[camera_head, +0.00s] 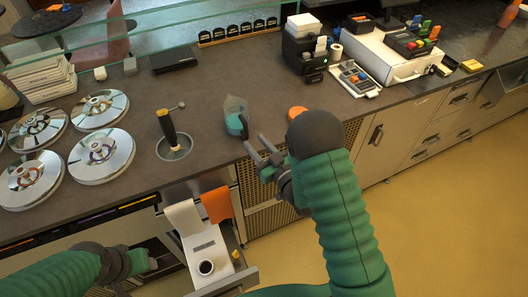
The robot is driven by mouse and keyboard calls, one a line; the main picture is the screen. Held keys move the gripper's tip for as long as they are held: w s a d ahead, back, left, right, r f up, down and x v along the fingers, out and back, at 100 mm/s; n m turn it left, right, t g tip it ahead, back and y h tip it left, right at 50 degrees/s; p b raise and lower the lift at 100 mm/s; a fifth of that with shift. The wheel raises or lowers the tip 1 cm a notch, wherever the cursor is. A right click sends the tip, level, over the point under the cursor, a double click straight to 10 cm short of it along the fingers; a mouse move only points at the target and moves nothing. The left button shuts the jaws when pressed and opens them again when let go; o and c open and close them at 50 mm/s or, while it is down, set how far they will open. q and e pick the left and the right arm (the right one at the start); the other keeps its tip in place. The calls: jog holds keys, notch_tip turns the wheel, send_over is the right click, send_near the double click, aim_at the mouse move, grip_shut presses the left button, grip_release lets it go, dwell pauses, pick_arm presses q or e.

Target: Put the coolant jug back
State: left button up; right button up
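A clear jug with teal contents (236,122) stands upright on the dark counter, near its front edge. My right gripper (255,143) is just to the right and front of the jug. Its two fingers are apart with nothing seen between them, and I cannot tell whether a finger touches the jug. My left gripper (152,263) is low at the left, beside the open drawer (233,277); its fingers are too small and dark to read. In the drawer lies a white container with a round black top (203,249).
Round metal well lids (101,160) cover the counter's left. A scoop (167,127) stands in a round well (174,147). An orange-topped object (297,112) is partly hidden by my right arm. A black printer (304,55) and cash register (380,55) stand at the right. White and orange cloths (216,204) hang by the drawer.

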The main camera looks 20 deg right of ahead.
jog(key=s+d+f+m+g+h, duration=0.2)
jog(key=s+d+f+g+h, duration=0.15)
jog(key=s+g, duration=0.45)
pick_arm(q)
jog(key=shift+f, duration=0.4)
pick_arm(e)
jog(key=s+a+g, duration=0.4)
jog(key=s+g, duration=0.3)
jog(key=s, duration=0.8)
jog(key=shift+s+r, duration=0.15)
jog(key=shift+s, duration=0.2)
pick_arm(q)
jog(key=shift+s, duration=0.1)
pick_arm(e)
jog(key=shift+a, duration=0.15)
pick_arm(q)
jog(key=shift+a, duration=0.35)
pick_arm(e)
jog(key=shift+a, duration=0.25)
pick_arm(q)
jog(key=shift+d, duration=0.3)
pick_arm(e)
jog(key=shift+d, duration=0.25)
